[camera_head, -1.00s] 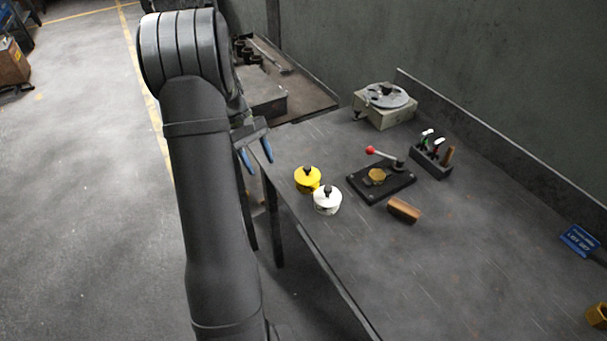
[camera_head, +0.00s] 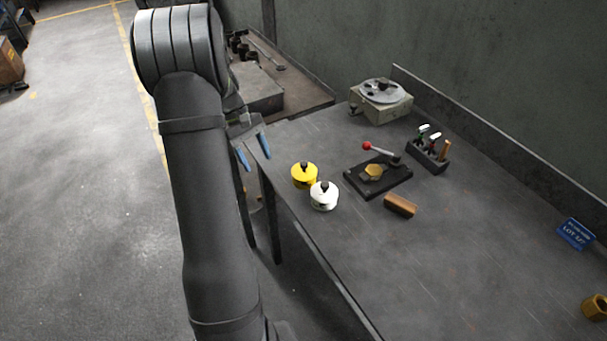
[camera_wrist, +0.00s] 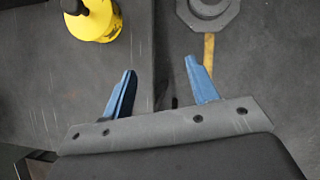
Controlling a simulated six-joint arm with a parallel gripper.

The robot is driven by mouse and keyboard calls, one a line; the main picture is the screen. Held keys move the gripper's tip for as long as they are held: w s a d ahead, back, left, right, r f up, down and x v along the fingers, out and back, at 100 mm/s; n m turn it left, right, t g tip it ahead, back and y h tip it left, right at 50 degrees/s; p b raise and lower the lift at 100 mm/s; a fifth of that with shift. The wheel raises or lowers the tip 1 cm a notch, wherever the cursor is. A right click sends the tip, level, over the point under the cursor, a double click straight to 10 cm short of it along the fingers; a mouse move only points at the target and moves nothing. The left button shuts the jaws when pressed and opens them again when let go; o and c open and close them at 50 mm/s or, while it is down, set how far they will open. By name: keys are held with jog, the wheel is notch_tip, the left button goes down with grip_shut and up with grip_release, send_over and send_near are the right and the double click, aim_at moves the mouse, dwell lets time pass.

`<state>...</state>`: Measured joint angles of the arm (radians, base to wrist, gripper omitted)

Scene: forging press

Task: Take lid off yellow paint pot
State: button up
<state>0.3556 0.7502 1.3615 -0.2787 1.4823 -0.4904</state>
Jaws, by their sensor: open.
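The yellow paint pot (camera_head: 304,175) stands upright on the grey workbench near its left edge. Its lid is on, with a black knob (camera_head: 304,166) on top. In the wrist view the yellow pot (camera_wrist: 95,22) shows at the top left, partly cut off by the frame, its dark knob (camera_wrist: 72,6) at the edge. My gripper (camera_head: 254,154) is open and empty, its two blue fingers apart, left of the pot. In the wrist view the fingertips (camera_wrist: 160,66) have nothing between them.
A white pot (camera_head: 323,196) with a black knob stands close beside the yellow one. The bench's front right is mostly clear.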

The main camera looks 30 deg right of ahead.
jog(key=shift+o, duration=1.4)
notch_tip(320, 180, up, 16)
jog(key=r+n+t+y, duration=0.1)
jog(key=n+t, duration=0.5)
jog(key=n, duration=0.9)
send_over(304, 163)
notch_tip(304, 163, down, 18)
jog(key=shift+r, duration=0.1)
jog(key=c, duration=1)
